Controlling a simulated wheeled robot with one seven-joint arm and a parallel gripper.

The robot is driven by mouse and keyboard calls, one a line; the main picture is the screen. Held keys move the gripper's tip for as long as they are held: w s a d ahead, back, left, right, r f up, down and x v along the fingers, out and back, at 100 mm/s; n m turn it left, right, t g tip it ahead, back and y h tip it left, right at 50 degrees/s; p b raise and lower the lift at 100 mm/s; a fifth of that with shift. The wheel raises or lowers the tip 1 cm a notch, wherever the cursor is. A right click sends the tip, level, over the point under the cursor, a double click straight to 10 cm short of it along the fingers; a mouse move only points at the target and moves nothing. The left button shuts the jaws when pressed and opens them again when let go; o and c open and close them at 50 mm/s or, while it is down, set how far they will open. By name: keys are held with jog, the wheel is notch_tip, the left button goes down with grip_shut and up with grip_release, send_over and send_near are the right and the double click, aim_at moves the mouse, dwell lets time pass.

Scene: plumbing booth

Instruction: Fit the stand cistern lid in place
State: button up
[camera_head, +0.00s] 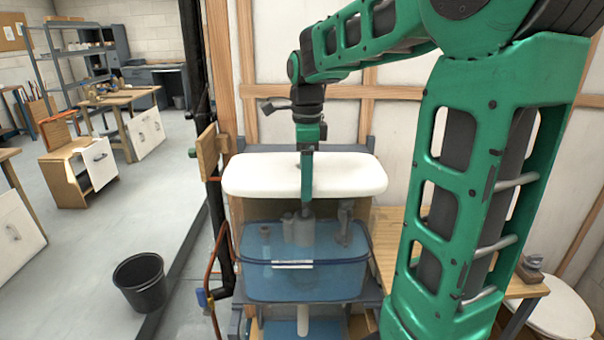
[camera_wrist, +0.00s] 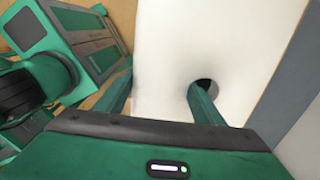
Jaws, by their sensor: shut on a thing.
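The white cistern lid (camera_head: 350,176) is level in the head view, above the clear cistern (camera_head: 340,285) with bluish lower walls and grey fittings inside. A gap shows between lid and cistern at the front. My gripper (camera_head: 307,192) is shut on the lid from above. In the wrist view, the lid (camera_wrist: 235,35) lies between the fingers of my gripper (camera_wrist: 160,84). One finger reaches into the lid's round dark hole (camera_wrist: 208,86); the other is past its edge. The fingertips' ends are partly hidden. The cistern's back rim is hidden behind the lid.
A wooden panel wall (camera_head: 340,110) stands close behind. Pipes (camera_head: 213,270) run along the left side. A wooden bench (camera_head: 395,240) is at the right, with a white toilet seat (camera_head: 565,315) beyond. A black bucket (camera_head: 141,283) stands on open floor at left.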

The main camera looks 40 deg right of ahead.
notch_tip(320, 180, down, 6)
jog(key=shift+f, duration=0.2)
dwell(0.7)
dwell(0.6)
jog(key=o, duration=1.9)
jog(key=shift+f, duration=0.1)
notch_tip(320, 180, up, 11)
jog(key=shift+w+f, duration=0.1)
